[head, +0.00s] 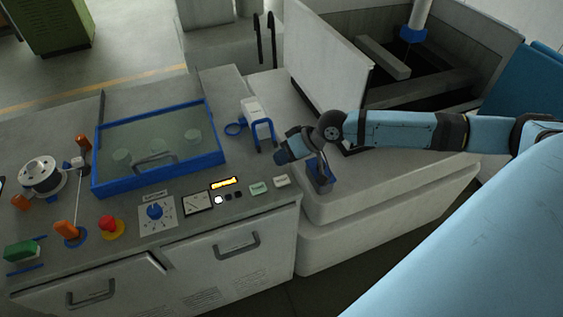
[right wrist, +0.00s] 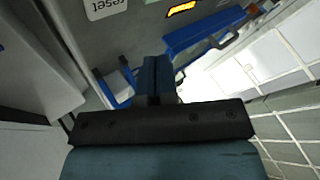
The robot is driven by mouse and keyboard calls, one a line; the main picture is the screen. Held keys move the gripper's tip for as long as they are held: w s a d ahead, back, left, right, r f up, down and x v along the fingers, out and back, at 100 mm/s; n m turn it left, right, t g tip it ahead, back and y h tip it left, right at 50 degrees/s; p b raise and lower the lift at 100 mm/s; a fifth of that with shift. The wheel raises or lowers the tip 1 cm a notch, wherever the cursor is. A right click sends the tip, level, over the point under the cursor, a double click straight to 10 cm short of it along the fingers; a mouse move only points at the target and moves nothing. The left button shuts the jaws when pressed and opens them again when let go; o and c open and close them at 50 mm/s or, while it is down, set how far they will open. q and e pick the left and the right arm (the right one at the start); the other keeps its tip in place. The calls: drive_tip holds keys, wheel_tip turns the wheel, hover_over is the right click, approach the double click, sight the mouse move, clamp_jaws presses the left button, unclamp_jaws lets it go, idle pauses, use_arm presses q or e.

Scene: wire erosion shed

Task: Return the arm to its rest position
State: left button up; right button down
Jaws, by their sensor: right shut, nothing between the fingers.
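My right arm comes in from the right in the head view, reaching left over the pale bench. Its right gripper (head: 281,157) is above the bench's left end, close to the right edge of the control console (head: 232,218). The jaws are shut and empty. In the right wrist view the shut blue fingers (right wrist: 155,65) stand ahead of the dark palm. A blue bracket (head: 263,133) stands beside the gripper, and a blue upright piece (head: 322,180) is below the wrist; I cannot tell how near they are. My left gripper is out of view.
An open white lid (head: 325,58) and a dark tank (head: 445,75) lie behind my forearm. The console carries a blue-framed window (head: 160,185), a red button (head: 107,222), a knob (head: 154,211) and a lit orange display (head: 224,183). Bare floor shows at the upper left.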

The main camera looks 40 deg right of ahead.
drive_tip(key=shift+n+t+y, duration=0.5)
drive_tip(key=shift+n, duration=0.3)
drive_tip(key=s+a+f, duration=0.1)
drive_tip(key=a, duration=0.1)
drive_tip(key=s+a+f, duration=0.1)
drive_tip(key=a+f, duration=0.1)
drive_tip(key=a, duration=0.1)
drive_tip(key=s+a+f, duration=0.1)
drive_tip(key=a+f, duration=0.1)
drive_tip(key=a, duration=0.1)
drive_tip(key=shift+s, duration=0.1)
drive_tip(key=s+a+f+t+h, duration=0.2)
drive_tip(key=s+f, duration=0.2)
drive_tip(key=s, duration=0.3)
drive_tip(key=s+a+f+t+h, duration=0.2)
drive_tip(key=s+f, duration=0.3)
drive_tip(key=s, duration=0.3)
drive_tip(key=shift+s+f+h+p, duration=0.15)
drive_tip(key=shift+s+h+p, duration=0.05)
drive_tip(key=shift+h+p, duration=0.3)
